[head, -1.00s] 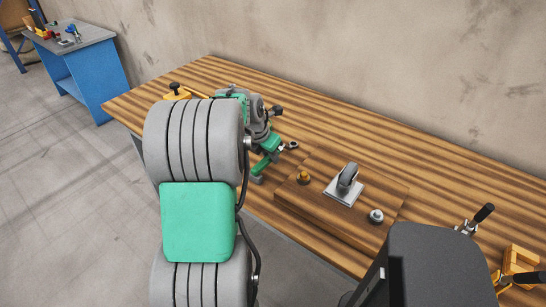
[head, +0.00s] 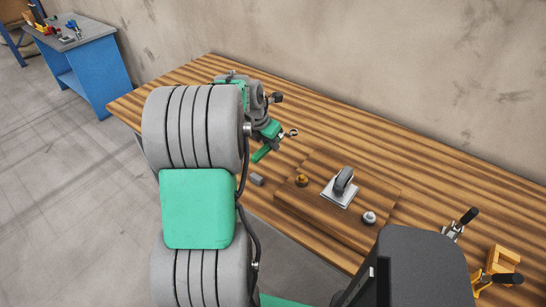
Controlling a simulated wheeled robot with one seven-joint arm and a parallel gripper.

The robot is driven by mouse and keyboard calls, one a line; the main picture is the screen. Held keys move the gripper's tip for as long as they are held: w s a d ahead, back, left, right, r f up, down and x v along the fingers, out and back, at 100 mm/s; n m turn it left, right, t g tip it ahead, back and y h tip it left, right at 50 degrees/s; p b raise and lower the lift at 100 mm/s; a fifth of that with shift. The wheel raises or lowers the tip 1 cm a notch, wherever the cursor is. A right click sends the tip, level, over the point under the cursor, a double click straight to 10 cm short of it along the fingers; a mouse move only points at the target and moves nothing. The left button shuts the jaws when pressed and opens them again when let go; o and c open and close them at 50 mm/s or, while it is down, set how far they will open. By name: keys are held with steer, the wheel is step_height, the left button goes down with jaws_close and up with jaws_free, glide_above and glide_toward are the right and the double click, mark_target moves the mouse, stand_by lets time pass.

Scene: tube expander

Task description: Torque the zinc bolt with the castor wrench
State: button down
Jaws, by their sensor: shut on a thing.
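The zinc bolt (head: 369,218) is silver and stands at the front right of a raised wooden board (head: 310,211). A brass-coloured bolt (head: 302,180) stands at the board's left, with a castor on a pale plate (head: 335,196) between them. My gripper (head: 276,138) is left of and behind the board, partly hidden by my arm. It is shut on the castor wrench, whose metal ring end (head: 291,132) sticks out to the right, apart from both bolts. The wrench's other end is hard to make out.
A small grey block (head: 256,179) is near the bench's front edge, left of the board. A toggle clamp (head: 459,223) and a yellow-orange fixture (head: 503,263) are at right. The striped bench (head: 420,188) is clear behind the board. A blue bench (head: 85,66) stands far left.

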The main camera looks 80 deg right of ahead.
steer(key=shift+s+a+r+p, duration=0.15)
steer(key=shift+a+r+p, duration=0.55)
steer(key=shift+r, duration=0.15)
steer(key=s+a+r+p, duration=0.3)
steer(key=a+r+p, duration=0.7)
steer(key=a, duration=0.3)
steer(key=shift+r, duration=0.15)
steer(key=shift+a, duration=0.1)
